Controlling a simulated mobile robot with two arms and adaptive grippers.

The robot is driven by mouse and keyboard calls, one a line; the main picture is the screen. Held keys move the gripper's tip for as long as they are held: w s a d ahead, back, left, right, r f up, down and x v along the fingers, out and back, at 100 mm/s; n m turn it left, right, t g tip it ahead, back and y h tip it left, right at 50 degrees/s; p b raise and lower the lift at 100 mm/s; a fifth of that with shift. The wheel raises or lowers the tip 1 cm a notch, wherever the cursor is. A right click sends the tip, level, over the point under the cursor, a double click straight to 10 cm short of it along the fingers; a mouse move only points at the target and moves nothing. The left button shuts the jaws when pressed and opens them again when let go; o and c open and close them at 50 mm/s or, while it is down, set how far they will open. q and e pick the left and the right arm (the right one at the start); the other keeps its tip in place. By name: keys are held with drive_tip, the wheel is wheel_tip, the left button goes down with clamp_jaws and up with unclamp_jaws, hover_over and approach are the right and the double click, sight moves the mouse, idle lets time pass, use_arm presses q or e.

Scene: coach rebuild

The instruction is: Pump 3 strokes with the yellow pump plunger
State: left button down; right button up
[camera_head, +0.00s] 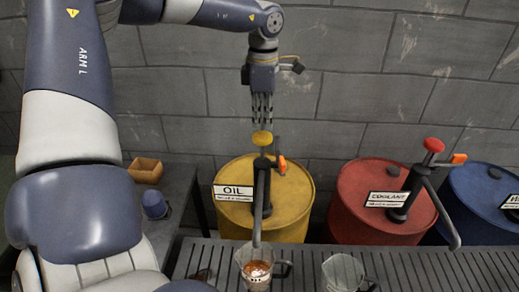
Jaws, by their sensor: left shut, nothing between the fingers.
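The yellow pump plunger (262,139) tops the black pump on the yellow drum (288,192), which carries an OIL label. My left gripper (262,119) is shut and empty, pointing down directly above the plunger knob. Its fingertips are very close to the knob; I cannot tell whether they touch it. The pump's spout (257,215) hangs down over a clear jug (255,264) on the slatted grate. The jug holds some reddish-brown liquid. My right gripper is not in view.
A red COOLANT drum (360,222) with a red-knobbed pump (433,145) stands to the right. A blue drum (478,195) is at the right edge. Another jug (343,273) stands on the grate (420,265). A wooden box (146,170) and blue cup (154,204) are at left.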

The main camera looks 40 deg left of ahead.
use_arm(q)
wheel_tip(320, 180, up, 6)
drive_tip(key=p, duration=0.4)
idle(0.5)
